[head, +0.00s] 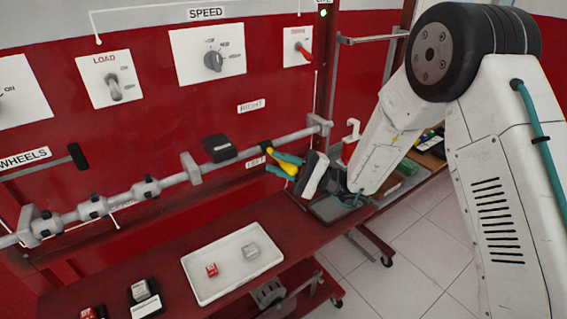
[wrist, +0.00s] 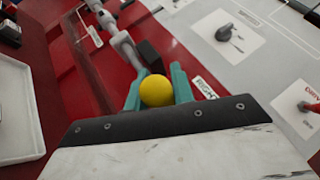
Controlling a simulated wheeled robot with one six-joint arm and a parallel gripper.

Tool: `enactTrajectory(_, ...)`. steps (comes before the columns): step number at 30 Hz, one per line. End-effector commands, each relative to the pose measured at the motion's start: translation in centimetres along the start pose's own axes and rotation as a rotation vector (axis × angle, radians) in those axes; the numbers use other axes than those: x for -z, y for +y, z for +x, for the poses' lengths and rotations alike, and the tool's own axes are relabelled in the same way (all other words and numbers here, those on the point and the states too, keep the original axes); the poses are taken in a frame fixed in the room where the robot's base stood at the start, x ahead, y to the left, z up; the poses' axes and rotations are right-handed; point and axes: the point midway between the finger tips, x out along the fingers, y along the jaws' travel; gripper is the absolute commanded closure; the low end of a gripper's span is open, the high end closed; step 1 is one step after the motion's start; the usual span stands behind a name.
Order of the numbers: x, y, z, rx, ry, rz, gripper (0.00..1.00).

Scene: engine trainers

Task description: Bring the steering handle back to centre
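The steering handle shows as a round yellow knob (wrist: 157,91), also seen in the head view (head: 287,167), in front of the red panel near the right end of the grey bar. My gripper (head: 282,165) has teal fingers, one on each side of the knob. In the wrist view the fingers (wrist: 158,88) appear to touch the knob on both sides. The handle's shaft is hidden behind the knob and fingers. A RIGHT label (head: 251,105) is above the bar and another small label (head: 256,162) is close to the gripper; the handle's exact tilt cannot be told.
A grey bar (head: 168,181) with clamps runs along the red panel, with a black block (head: 219,147) above it. SPEED knob (head: 213,61), LOAD switch (head: 115,88) and a red lever (head: 304,52) are above. A white tray (head: 210,290) holds two small blocks on the red bench.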

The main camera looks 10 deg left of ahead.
Motion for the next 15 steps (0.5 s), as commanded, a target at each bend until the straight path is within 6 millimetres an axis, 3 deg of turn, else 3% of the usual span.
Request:
enactTrajectory(1, 0.0, 0.0, 0.1, 0.0, -0.003, 0.0, 0.65)
enactTrajectory(3, 0.0, -0.1, 0.1, 0.0, -0.002, 0.0, 0.54)
enactTrajectory(11, 0.0, -0.1, -0.2, 0.0, 0.002, -0.001, 0.54)
enactTrajectory(15, 0.1, -0.2, -1.6, 0.001, 0.005, -0.001, 0.54)
